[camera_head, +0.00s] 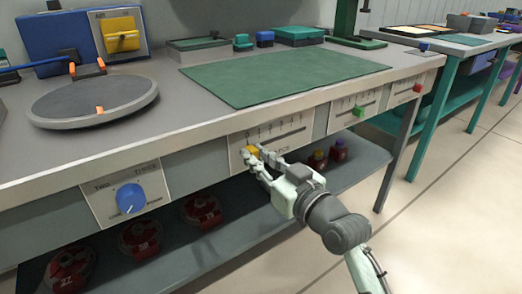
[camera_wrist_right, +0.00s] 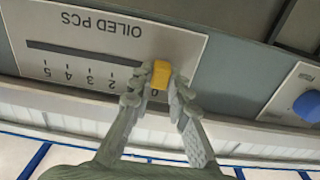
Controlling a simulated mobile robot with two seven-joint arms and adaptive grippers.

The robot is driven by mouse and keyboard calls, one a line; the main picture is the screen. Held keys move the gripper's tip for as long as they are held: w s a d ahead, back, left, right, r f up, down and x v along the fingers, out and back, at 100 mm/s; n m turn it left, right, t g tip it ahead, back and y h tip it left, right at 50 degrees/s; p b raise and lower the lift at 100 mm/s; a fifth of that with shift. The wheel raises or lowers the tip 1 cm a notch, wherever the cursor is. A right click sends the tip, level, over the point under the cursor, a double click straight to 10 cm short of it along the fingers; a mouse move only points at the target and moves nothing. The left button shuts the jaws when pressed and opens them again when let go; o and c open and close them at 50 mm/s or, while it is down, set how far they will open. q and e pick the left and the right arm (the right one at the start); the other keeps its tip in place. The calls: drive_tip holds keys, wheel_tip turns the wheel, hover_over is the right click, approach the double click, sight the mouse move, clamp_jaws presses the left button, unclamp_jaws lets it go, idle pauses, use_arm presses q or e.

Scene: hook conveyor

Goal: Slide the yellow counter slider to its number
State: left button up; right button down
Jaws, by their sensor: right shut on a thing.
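The yellow counter slider (camera_head: 252,149) sits on a white panel (camera_head: 291,132) on the bench front, with a numbered slot. It also shows in the wrist view (camera_wrist_right: 161,74), where the panel (camera_wrist_right: 110,35) appears upside down and reads "OILED PCS". The slider is at the low end of the slot, near 0; the 1 is hidden or hard to read. My right gripper (camera_head: 250,157) has its fingers on both sides of the slider, also seen in the wrist view (camera_wrist_right: 158,86), and is shut on it. My left gripper is not in view.
A blue dial (camera_head: 130,198) is to the left on the bench front. Green (camera_head: 357,110) and red (camera_head: 417,88) sliders are to the right. A lower shelf (camera_head: 345,165) holds red containers. A green mat (camera_head: 280,75) and round turntable (camera_head: 94,100) lie on the bench.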

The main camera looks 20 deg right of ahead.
drive_tip(key=shift+s+a+f, duration=0.1)
drive_tip(key=shift+a, duration=0.15)
drive_tip(key=c, duration=1.4)
unclamp_jaws()
drive_tip(key=shift+a, duration=0.1)
drive_tip(key=shift+c, duration=0.2)
drive_tip(key=v, duration=0.7)
drive_tip(key=shift+s+d, duration=0.2)
drive_tip(key=shift+s, duration=0.05)
